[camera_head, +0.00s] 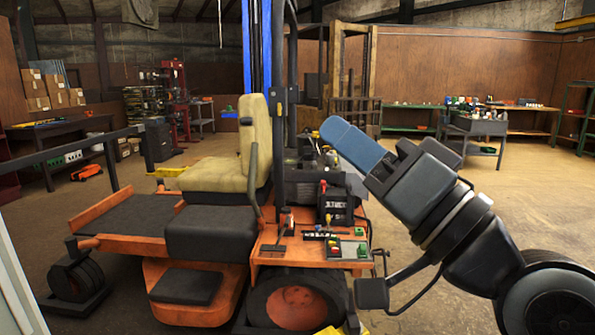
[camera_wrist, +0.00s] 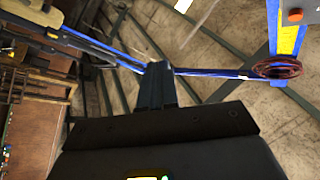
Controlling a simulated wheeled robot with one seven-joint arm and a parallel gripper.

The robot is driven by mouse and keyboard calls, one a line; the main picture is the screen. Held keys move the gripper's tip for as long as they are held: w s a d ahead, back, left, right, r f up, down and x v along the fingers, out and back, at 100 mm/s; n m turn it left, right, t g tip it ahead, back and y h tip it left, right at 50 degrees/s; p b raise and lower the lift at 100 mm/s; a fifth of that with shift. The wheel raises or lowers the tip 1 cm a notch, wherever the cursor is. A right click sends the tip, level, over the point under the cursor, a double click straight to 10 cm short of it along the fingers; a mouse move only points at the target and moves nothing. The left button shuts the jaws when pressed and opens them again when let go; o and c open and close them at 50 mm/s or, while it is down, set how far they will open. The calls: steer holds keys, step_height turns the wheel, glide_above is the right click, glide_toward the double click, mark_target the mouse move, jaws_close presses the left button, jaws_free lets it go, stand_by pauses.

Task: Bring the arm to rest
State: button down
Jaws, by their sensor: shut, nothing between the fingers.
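My arm reaches up and to the left from the lower right of the head view. My gripper (camera_head: 332,130), with blue fingers, points up and left at its end, in front of the mower's rear in the picture. In the wrist view my gripper (camera_wrist: 158,70) is shut and empty, with the ceiling behind it. The orange mower (camera_head: 112,218) with a cream seat (camera_head: 225,172) stands left of my arm. I cannot tell the exact gap between my gripper and the mower.
A blue lift post (camera_head: 257,45) and a dark mast stand behind the seat. A grey workbench (camera_head: 478,127) and green shelves are at the back right. The floor (camera_head: 535,195) at right is mostly clear. In the wrist view, a dark red ring (camera_wrist: 277,68) hangs near a blue-yellow beam.

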steer(key=s+d+f+m+t+h, duration=0.1)
steer(key=s+d+f+m+h, duration=0.2)
steer(key=f, duration=0.5)
steer(key=s+d+f+m+h, duration=0.25)
steer(key=s+f+h, duration=0.2)
steer(key=f, duration=0.35)
steer(key=s+d+f+m+t+h, duration=0.1)
steer(key=s+d+f+m+h, duration=0.1)
steer(key=d+f+h, duration=0.45)
steer(key=s+d+f+n+g, duration=0.1)
steer(key=s+f+n, duration=0.1)
steer(key=s, duration=0.7)
steer(key=s+d+f+n+g+h, duration=0.1)
steer(key=s+d+f+n, duration=0.1)
steer(key=s+f, duration=0.3)
steer(key=s+d+f+n+g, duration=0.1)
steer(key=s+f+n+g, duration=0.1)
steer(key=s, duration=1)
steer(key=shift+s+d+f+h, duration=0.3)
steer(key=shift+s+f, duration=0.1)
steer(key=shift+f, duration=0.45)
steer(key=shift+a, duration=0.1)
